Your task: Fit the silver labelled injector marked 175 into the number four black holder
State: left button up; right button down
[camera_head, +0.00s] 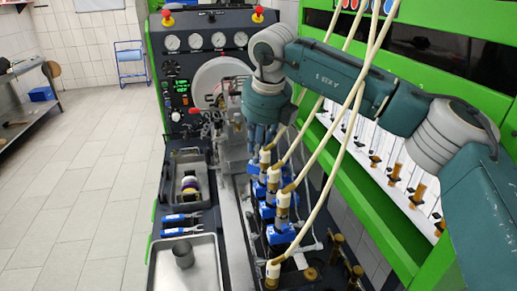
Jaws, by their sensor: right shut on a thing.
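My right gripper (262,140) points down over the bench, at the far end of a row of injectors. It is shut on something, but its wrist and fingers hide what. Several injectors (283,207) with brass-coloured tops and cream hoses stand in the row, in blue clamps (281,235). I cannot read the marking 175 or any holder number, and I cannot single out the silver labelled injector or the number four black holder. My left gripper is not in view.
Cream hoses (335,130) arch close beside my right arm. A gauge panel (207,40) stands behind. A metal tray (205,272) holding a grey cup (183,255) and blue-handled tools (181,217) lie at left. A green frame (350,190) with hanging brass parts bounds the right.

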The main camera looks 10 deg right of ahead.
jog(key=shift+f+b, duration=0.5)
jog(key=shift+f, duration=0.05)
jog(key=c, duration=1.8)
grip_release()
jog(key=shift+p+v, duration=0.4)
jog(key=shift+v, duration=0.35)
jog(key=p+v, duration=0.3)
jog(key=v, duration=0.6)
jog(key=shift+r, duration=0.3)
jog(key=shift+f, duration=0.15)
